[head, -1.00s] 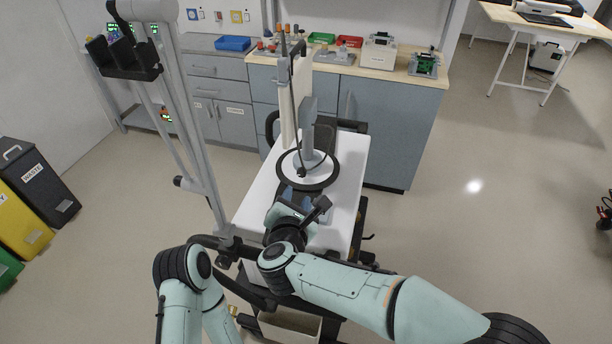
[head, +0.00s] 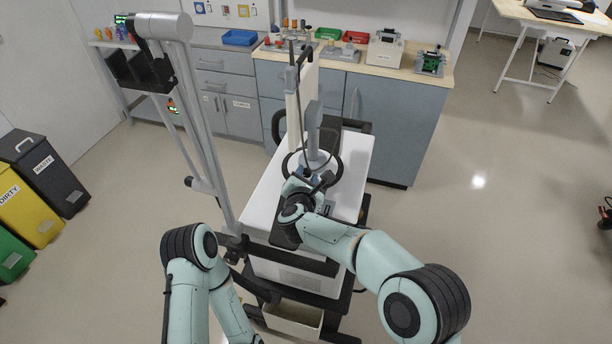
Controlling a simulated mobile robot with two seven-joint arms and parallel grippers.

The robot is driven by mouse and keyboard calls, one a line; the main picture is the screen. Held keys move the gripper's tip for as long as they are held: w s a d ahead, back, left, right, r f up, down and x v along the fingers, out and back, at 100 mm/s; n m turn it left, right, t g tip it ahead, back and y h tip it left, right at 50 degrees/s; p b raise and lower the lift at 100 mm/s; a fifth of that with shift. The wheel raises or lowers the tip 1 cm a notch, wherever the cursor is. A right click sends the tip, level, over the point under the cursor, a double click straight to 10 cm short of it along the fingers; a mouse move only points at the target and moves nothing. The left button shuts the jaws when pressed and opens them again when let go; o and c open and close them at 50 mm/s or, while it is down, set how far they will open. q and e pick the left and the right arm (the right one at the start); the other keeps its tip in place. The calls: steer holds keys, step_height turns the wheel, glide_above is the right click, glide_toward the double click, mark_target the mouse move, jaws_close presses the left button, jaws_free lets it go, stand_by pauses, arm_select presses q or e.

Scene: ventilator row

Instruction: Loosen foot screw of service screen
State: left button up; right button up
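The service screen shows edge-on as a tall cream panel (head: 304,98) with a grey post (head: 313,128) beside it. They stand on a white round base with a dark rim (head: 338,172) on top of a white cart (head: 262,208). A thin dark cable or rod hangs along the panel. My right gripper (head: 308,180) is at the near edge of the round base, low beside the foot of the post. My wrist hides its fingers and the foot screw, so I cannot tell whether they touch or how far the fingers are open. My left gripper is out of view; only its arm shows at lower left.
A grey pole with a jointed arm (head: 205,130) rises left of the cart. A grey-blue cabinet (head: 395,125) with a cluttered worktop stands behind. Waste bins (head: 50,172) stand at far left. The floor right of the cart is clear.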

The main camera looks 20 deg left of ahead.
jaws_close()
